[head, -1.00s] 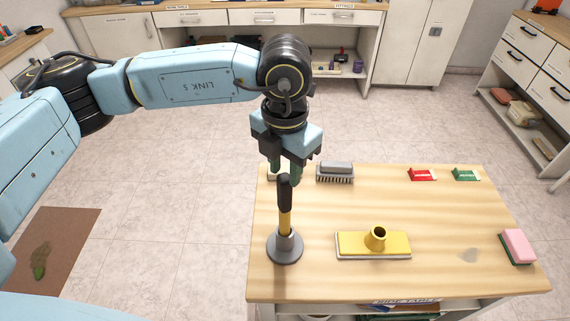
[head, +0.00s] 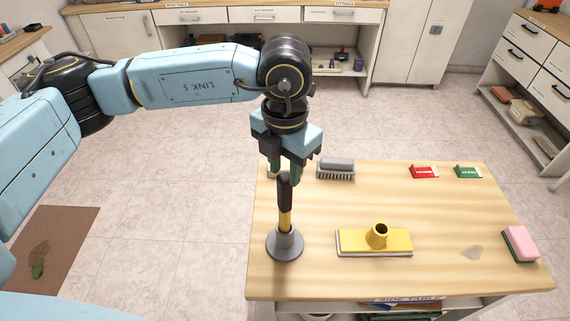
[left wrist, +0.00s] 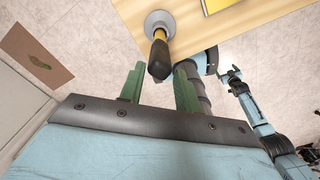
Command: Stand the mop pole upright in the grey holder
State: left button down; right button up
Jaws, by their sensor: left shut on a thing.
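The mop pole (head: 285,215) has a black grip on a yellow shaft. It stands about upright with its lower end in the grey holder (head: 285,246), a round base with a short collar, at the table's left. My left gripper (head: 285,172) is above, its green fingers at the black top of the pole and shut on it. In the left wrist view the black pole end (left wrist: 160,62) shows between and just beyond the two finger tips, with the grey holder (left wrist: 160,20) below it. The contact is not clear.
A yellow mop head (head: 400,242) with a socket lies right of the holder. A grey brush (head: 336,168), red and green packs (head: 424,172) and a pink sponge (head: 522,243) are along the table's edges.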

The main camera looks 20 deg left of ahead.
pick_arm(q)
jog(key=c, duration=0.9)
grip_release()
jog(key=shift+r, duration=0.1)
notch_tip(320, 180, up, 13)
jog(key=shift+b, duration=0.3)
